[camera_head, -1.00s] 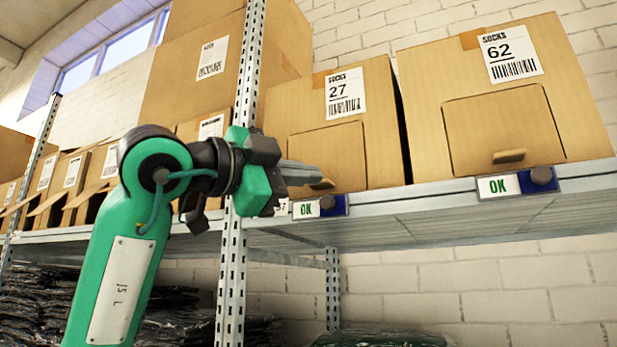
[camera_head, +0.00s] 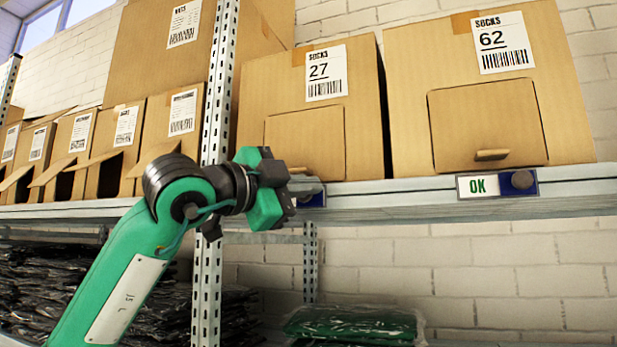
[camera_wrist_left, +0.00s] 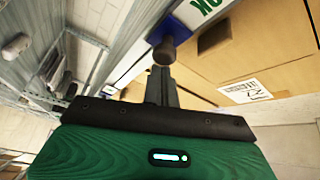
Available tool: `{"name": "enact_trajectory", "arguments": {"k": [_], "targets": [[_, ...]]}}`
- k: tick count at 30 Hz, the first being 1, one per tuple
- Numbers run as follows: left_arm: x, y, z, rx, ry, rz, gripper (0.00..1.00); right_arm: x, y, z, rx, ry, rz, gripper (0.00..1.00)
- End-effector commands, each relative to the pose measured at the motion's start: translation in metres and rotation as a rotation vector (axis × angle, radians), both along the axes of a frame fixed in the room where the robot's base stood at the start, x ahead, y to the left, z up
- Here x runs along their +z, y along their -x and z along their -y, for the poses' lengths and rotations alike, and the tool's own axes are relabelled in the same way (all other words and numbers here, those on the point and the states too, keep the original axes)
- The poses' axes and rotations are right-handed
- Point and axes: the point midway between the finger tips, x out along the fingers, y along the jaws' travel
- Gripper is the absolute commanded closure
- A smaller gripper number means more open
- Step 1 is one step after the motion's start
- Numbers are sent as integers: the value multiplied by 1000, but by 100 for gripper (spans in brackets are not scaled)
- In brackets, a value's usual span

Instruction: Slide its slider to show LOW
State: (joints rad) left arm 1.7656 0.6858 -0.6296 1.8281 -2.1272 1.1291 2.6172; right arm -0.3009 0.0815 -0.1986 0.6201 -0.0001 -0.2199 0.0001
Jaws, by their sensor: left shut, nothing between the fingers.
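The slider under the SOCKS 27 box (camera_head: 312,120) is mostly hidden behind my left gripper (camera_head: 306,187) in the head view; a bit of its blue plate (camera_head: 318,200) shows. In the left wrist view its dark round knob (camera_wrist_left: 164,52) stands just ahead of the shut fingers (camera_wrist_left: 160,84). The blue plate (camera_wrist_left: 172,29) and part of a white label with green OK (camera_wrist_left: 207,5) lie beyond. The fingers are empty; I cannot tell whether they touch the knob. A second slider under the SOCKS 62 box also reads OK (camera_head: 478,186), its knob (camera_head: 522,180) at the right.
The boxes stand on a metal shelf (camera_head: 420,210). A perforated upright (camera_head: 210,240) stands close beside my left gripper. Smaller open-fronted boxes (camera_head: 70,145) line the shelf at left. Black and green bagged goods (camera_head: 355,323) lie below.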

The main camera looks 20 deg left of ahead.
Motion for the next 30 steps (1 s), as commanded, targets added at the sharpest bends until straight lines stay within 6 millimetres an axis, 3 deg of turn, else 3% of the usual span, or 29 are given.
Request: {"name": "enact_trajectory", "arguments": {"k": [9,21,30], "targets": [[-2,0,-3,1,1,-1,100,-4,0,-7,0,-7,-1,64],[-3,-2,-51,1,2,-2,100,-40,0,-2,1,-3,-1,64],[0,-2,-57,0,-1,-1,100,-40,0,0,2,0,0,64]]}}
